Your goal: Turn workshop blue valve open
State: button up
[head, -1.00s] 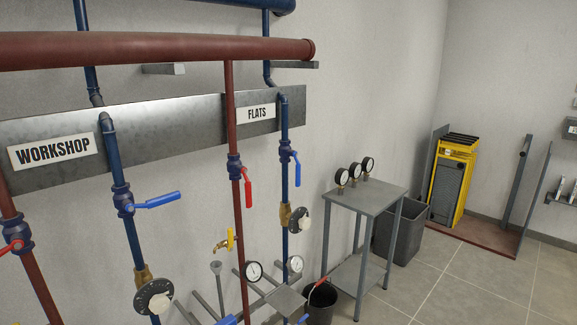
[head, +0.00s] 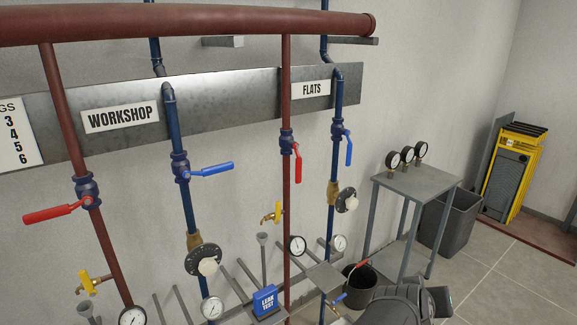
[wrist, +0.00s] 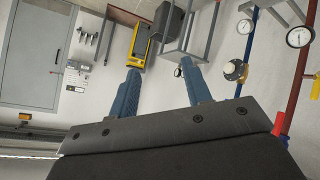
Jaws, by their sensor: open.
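The workshop blue valve shows in the head view on the blue pipe right of the WORKSHOP sign (head: 119,117). Its blue lever handle (head: 212,169) sticks out to the right, across the pipe. Its dark blue body (head: 181,166) sits on the vertical blue pipe (head: 173,125). In the wrist view my gripper (wrist: 163,85) is open, its two blue-grey fingers apart with nothing between them. In the head view only a dark part of my arm (head: 400,305) shows at the bottom right, away from the valve. The workshop blue lever is not clearly seen in the wrist view.
The workshop red valve handle (head: 57,211) points left. The flats red handle (head: 298,163) and flats blue handle (head: 349,150) hang down. A dial (head: 205,261), gauges, a blue LEAK TEST box (head: 265,300) and a grey stand (head: 415,180) lie below or right. Wall space around the lever is clear.

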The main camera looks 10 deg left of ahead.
jog(key=w+n, duration=0.1)
jog(key=w, duration=0.2)
jog(key=n+t+y, duration=0.4)
jog(key=n+y, duration=1.4)
jog(key=n, duration=0.8)
send_near(221, 169)
jog(key=x, duration=1.1)
grip_shut()
